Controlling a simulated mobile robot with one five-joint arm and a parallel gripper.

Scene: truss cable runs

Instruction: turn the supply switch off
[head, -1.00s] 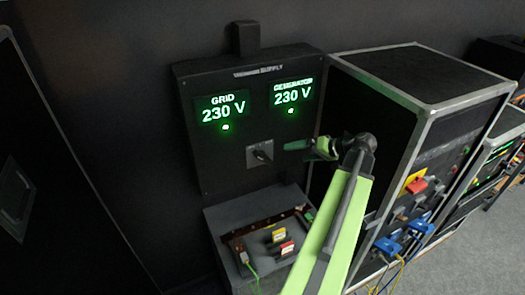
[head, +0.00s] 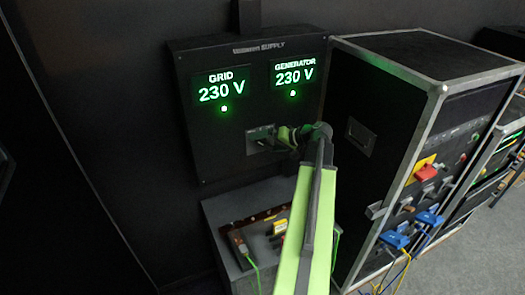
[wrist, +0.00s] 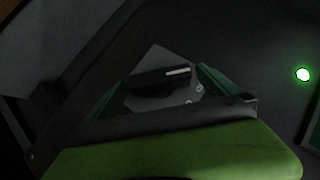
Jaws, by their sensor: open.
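The supply panel (head: 205,145) is a dark box on the wall, with GRID and GENERATOR displays both reading 230 V in green. Its supply switch (head: 262,140) sits low on the panel on a small grey plate, and my gripper partly hides it in the head view. In the wrist view the switch knob (wrist: 150,82) is a dark bar with a white mark on its right end. My gripper (head: 280,135) is open at the switch, its green fingers on either side of the knob in the wrist view. I cannot tell whether they touch it.
Below the panel is a grey box (head: 225,215) with yellow and red tags in a recess. A black rack case (head: 375,95) with metal edges stands close on the right, with blue plugs (head: 395,239) and cables at its front. Grey floor is clear at lower right.

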